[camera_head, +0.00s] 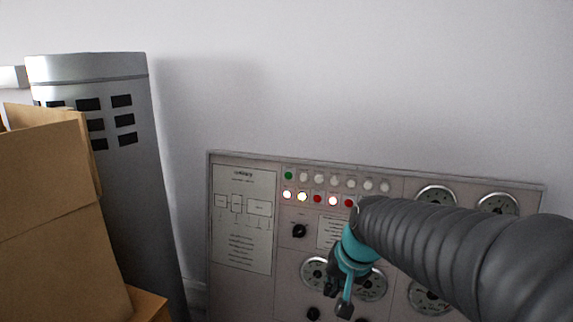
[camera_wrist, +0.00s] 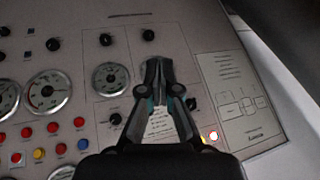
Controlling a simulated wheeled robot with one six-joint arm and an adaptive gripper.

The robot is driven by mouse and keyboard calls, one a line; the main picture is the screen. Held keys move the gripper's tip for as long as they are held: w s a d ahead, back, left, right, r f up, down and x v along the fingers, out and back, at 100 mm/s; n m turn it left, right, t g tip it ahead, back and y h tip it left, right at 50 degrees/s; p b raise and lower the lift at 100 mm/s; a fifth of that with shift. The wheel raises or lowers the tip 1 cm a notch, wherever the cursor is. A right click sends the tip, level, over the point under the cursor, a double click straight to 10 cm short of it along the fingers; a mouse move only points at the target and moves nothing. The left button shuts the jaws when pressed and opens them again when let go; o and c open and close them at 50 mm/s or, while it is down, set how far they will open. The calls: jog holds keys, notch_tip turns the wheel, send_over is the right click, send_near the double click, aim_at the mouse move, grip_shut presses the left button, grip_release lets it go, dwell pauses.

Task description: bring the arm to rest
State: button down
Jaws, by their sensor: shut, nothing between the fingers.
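My gripper (camera_wrist: 157,72) is shut and empty in the wrist view, its fingertips over the face of a grey control panel (camera_wrist: 188,22). In the head view the panel (camera_head: 243,290) stands against the wall, and my arm reaches in from the right, hiding part of the panel's right side. The gripper (camera_head: 346,309) points down in front of the panel's dials. I cannot tell whether the fingertips touch the panel.
A cardboard box (camera_head: 50,200) stands at the left, in front of a grey metal cylinder (camera_head: 140,210) with dark slots. The panel has lit and unlit buttons (camera_head: 302,196), black knobs (camera_head: 299,231) and round gauges (camera_head: 315,272). The wall (camera_head: 350,80) above it is bare.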

jog(key=s+d+n+h, duration=0.1)
jog(key=s+d, duration=0.2)
jog(key=s, duration=0.5)
jog(key=s+d+n+t+h, duration=0.1)
jog(key=s+d, duration=0.2)
jog(key=s, duration=0.6)
jog(key=shift+s+d+r+t, duration=0.2)
jog(key=shift+r+t, duration=0.1)
jog(key=shift+r, duration=0.15)
dwell(1.2)
